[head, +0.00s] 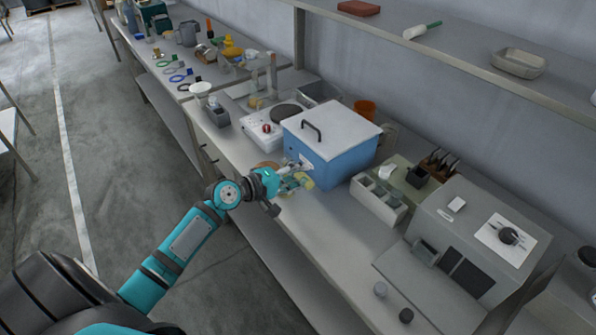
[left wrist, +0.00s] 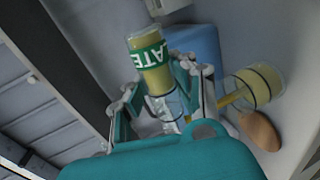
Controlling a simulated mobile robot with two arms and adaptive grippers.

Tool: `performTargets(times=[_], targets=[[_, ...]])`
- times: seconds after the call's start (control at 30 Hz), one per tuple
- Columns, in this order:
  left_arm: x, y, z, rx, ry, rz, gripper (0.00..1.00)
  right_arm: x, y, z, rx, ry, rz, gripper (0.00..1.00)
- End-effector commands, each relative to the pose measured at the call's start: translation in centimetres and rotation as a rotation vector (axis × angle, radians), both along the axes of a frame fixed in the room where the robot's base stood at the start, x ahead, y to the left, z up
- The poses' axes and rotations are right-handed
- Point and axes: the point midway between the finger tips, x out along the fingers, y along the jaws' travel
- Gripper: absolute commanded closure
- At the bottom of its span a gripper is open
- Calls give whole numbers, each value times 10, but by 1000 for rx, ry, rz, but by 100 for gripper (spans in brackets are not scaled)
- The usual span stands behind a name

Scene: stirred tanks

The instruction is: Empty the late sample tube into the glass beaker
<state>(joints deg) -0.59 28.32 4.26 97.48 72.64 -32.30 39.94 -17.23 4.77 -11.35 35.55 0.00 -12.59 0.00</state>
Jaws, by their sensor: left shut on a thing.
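The late sample tube (left wrist: 158,80) has a green band lettered "LATE" and yellowish contents, and shows between my left fingers in the left wrist view. My left gripper (left wrist: 165,100) is shut on it. The tube looks tilted in that view, and its lower part is partly hidden by the fingers. In the head view, my left gripper (head: 288,182) is over the bench in front of the blue box, and the tube is too small to make out clearly. A clear vessel with yellowish contents (left wrist: 262,82) is right of the gripper; I cannot tell if it is the glass beaker. My right gripper is not in view.
The blue box (head: 330,155) with a pale lid stands close behind the gripper. A brown round disc (left wrist: 260,130) lies beside the clear vessel. A white compartment tray (head: 378,205) and a grey machine (head: 455,235) stand to the right.

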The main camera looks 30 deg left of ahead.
Motion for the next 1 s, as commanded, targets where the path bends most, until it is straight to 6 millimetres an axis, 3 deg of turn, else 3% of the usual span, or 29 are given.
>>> performTargets(times=[0.5,1.0], targets=[[2,5,23,-288,125,0,100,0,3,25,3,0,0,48],[3,6,25,-328,142,0,100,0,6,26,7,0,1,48]])
